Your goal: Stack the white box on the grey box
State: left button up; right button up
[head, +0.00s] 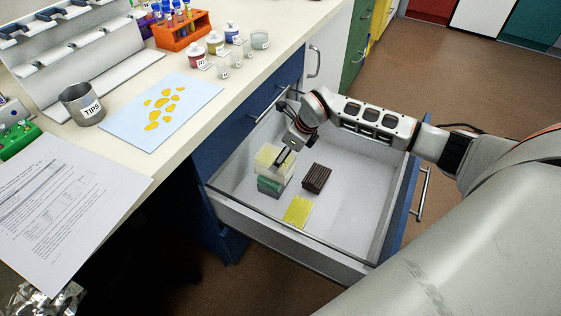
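A pale, whitish box with a yellowish top (266,157) is in the open drawer, toward its left side. A grey-green box (268,187) is just in front of and below it; I cannot tell whether the pale box rests on it or stands behind it. My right gripper (284,156) points down at the pale box's right part, with a dark fingertip over its top. The other finger is not clearly visible, so I cannot tell whether it grips the box. My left gripper is not in view.
The drawer (350,222) also holds a dark brown ridged box (316,178) and a flat yellow piece (298,211). Its right side is bare. The bench above carries a blue sheet (190,118), a TIPS cup (83,106), an orange tube rack (182,32) and small jars.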

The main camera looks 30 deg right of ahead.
jog(key=v, duration=0.4)
jog(key=shift+r+p, duration=0.3)
jog(key=shift+p, duration=0.1)
jog(key=shift+s+d+r, duration=0.15)
jog(key=shift+s+r, duration=0.1)
jog(key=shift+r, duration=0.15)
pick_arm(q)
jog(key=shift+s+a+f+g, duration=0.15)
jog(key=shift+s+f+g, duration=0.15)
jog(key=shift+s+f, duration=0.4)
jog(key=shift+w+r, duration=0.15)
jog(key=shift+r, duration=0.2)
